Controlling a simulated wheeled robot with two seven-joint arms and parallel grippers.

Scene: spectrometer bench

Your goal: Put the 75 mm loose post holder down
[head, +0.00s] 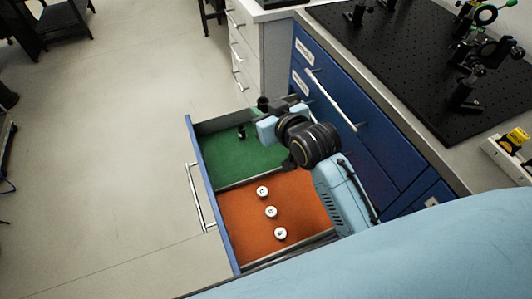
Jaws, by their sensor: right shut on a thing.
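My right gripper (264,116) is over the green-lined compartment of an open blue drawer, near the drawer's inner side. It is shut on a dark, short cylindrical thing (263,102), taken as the 75 mm loose post holder; my gripper and wrist hide part of it. I cannot tell whether it touches the drawer floor. A small black upright piece (241,132) stands in the green compartment (225,160), left of the gripper. My left gripper is not in view.
A divider separates the green compartment from an orange one (240,245), which holds three white round pieces (271,212). The drawer front with its handle (197,197) faces left. A black optical breadboard (400,60) with mounted parts lies on the bench above the blue cabinet (350,120).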

